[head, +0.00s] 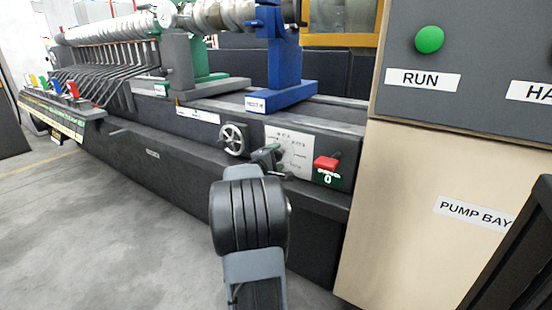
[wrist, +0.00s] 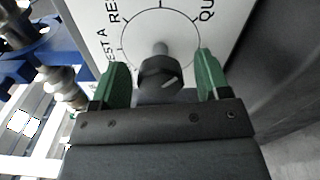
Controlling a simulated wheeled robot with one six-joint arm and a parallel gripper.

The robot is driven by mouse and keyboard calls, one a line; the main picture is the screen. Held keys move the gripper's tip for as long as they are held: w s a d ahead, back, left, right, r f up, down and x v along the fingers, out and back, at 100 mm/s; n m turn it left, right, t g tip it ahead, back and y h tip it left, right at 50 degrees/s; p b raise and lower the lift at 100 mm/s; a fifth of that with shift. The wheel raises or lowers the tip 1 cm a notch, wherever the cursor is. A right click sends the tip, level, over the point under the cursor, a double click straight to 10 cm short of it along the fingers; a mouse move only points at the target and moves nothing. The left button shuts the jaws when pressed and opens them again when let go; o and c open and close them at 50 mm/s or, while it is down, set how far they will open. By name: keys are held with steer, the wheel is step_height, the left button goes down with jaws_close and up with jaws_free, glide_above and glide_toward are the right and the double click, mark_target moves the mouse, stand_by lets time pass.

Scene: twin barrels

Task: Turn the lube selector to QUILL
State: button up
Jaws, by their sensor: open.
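The lube selector is a dark knob (wrist: 158,75) on a white dial plate (wrist: 180,18) with a printed arc and tick marks. A pale line shows on the knob's face. Part of a label starting "QU" is at the upper right of the plate, and partly cut-off lettering is at the left. My gripper (wrist: 160,62) has green fingers, open, one on each side of the knob, with visible gaps. In the head view my gripper (head: 268,157) is in front of the white plate (head: 292,150), and the knob is hidden there.
A blue stand (head: 284,60) rises above. The beige pump bay cabinet (head: 430,210) stands close on the right. Open floor (head: 110,220) lies at left.

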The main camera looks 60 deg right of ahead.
steer(key=a+p, duration=0.3)
steer(key=a, duration=1.1)
steer(key=shift+r, duration=0.1)
steer(key=s+a+r+m+t+y+p, duration=0.1)
steer(key=s+a+r+y+p, duration=0.1)
steer(key=a+r+y+p, duration=0.7)
steer(key=s+a+r+m+t+y+p, duration=0.1)
steer(key=a+r+y+p, duration=0.7)
steer(key=a+r+p, duration=1.3)
steer(key=s+a+t+p, duration=0.1)
steer(key=a+p, duration=0.3)
steer(key=p, duration=0.5)
steer(key=shift+s+a+r+t+y, duration=0.3)
steer(key=shift+s+r+y, duration=0.1)
steer(key=shift+s, duration=0.15)
steer(key=shift+a, duration=0.3)
steer(key=shift+c, duration=0.2)
